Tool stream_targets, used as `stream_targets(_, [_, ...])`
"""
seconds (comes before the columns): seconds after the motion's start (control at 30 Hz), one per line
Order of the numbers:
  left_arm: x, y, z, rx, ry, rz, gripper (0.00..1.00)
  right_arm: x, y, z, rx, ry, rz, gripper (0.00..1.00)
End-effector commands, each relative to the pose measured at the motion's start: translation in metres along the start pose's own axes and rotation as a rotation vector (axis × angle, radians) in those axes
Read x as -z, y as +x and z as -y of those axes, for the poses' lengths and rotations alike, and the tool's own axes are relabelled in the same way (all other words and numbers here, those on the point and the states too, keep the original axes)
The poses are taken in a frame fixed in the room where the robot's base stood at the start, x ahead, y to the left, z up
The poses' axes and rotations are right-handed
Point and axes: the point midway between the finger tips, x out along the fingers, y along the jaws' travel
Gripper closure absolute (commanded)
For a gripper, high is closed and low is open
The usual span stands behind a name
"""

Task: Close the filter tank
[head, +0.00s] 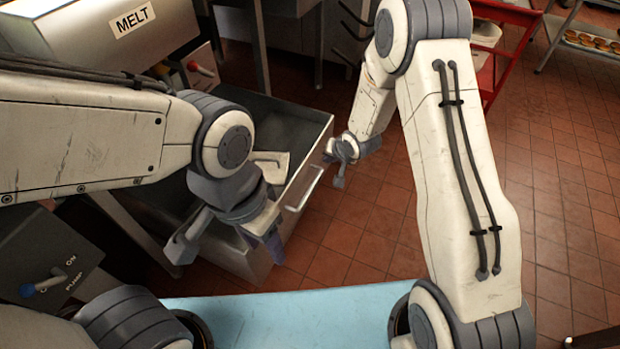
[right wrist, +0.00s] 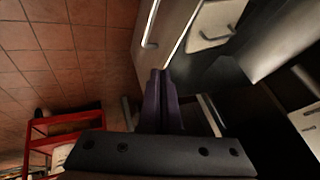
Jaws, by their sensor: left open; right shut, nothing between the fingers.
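The filter tank (head: 314,138) is a grey metal drawer-like bin, pulled out from under the fryer, with a bar handle (head: 304,189) on its front. A pale piece (head: 272,163) shows inside it. My right gripper (head: 338,180) is shut and empty, close to the tank's front near its far corner; I cannot tell whether it touches. In the right wrist view the shut purple fingers (right wrist: 162,88) overlap the tank's front edge, with the handle (right wrist: 150,25) beyond. My left gripper (head: 228,252) is open and empty, in front of the tank's near left part and hiding some of it.
A housing labelled MELT (head: 95,30) is at the upper left. A control panel (head: 45,262) with an ON and PUMP lever is at the lower left. A red cart (head: 505,50) stands at the back. Tiled floor (head: 570,190) is open to the right.

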Motion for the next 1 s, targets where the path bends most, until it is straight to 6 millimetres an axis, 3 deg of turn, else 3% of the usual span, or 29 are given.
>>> stream_targets(0.03, [-0.001,0.015,0.001,0.000,0.000,-0.001,0.50,-0.006,0.022,-0.013,0.010,0.029,-0.006,1.00])
stream_targets(0.17, [-0.001,0.021,0.002,0.000,0.000,-0.001,0.50,-0.007,0.038,-0.023,0.034,0.070,-0.020,1.00])
stream_targets(0.37, [-0.001,0.027,0.002,0.000,0.000,-0.001,0.50,-0.007,0.057,-0.022,0.040,0.075,-0.023,1.00])
stream_targets(0.67, [-0.003,0.051,0.004,0.000,0.000,-0.001,0.50,-0.007,0.121,-0.021,0.039,0.074,-0.022,1.00])
stream_targets(0.8, [-0.003,0.060,0.004,0.000,0.000,-0.001,0.50,-0.005,0.144,-0.013,0.042,0.070,-0.024,1.00])
stream_targets(1.0, [-0.003,0.067,0.005,0.000,0.000,-0.001,0.50,-0.002,0.152,0.011,0.040,0.072,-0.023,1.00])
